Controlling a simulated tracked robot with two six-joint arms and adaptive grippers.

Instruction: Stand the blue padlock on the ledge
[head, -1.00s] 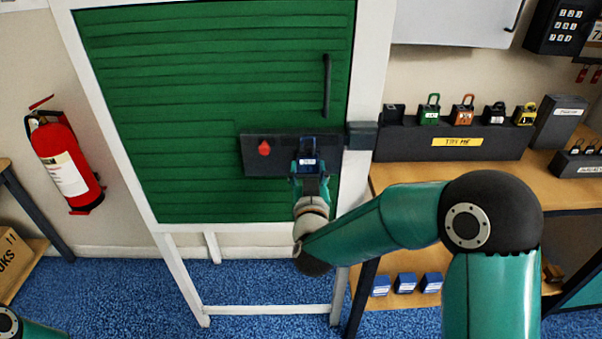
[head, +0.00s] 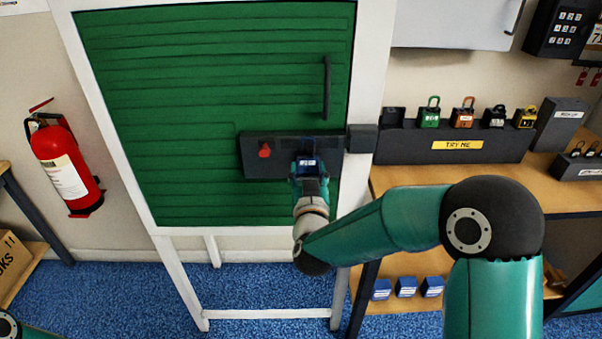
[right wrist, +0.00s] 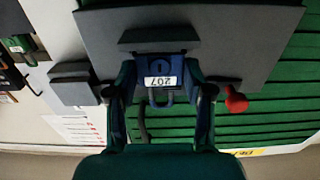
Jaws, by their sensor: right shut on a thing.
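The blue padlock (head: 307,163) is upright in my right gripper (head: 309,178), in front of the dark panel on the green door. In the right wrist view, which is upside down, the padlock (right wrist: 160,71) shows its white 207 label and its shackle. My right gripper (right wrist: 161,95) is shut on it, with one finger on each side. The ledge (right wrist: 158,39) is a dark block on the panel, right by the padlock's base. I cannot tell whether the two touch. In the head view the gripper and padlock hide most of the ledge. My left gripper is out of view.
A red knob (head: 264,150) sticks out of the dark panel (head: 285,169), left of the padlock. A dark block (head: 362,138) sits on the white frame to the right. Several padlocks stand on a display rack (head: 405,146) further right. A fire extinguisher (head: 66,170) hangs at left.

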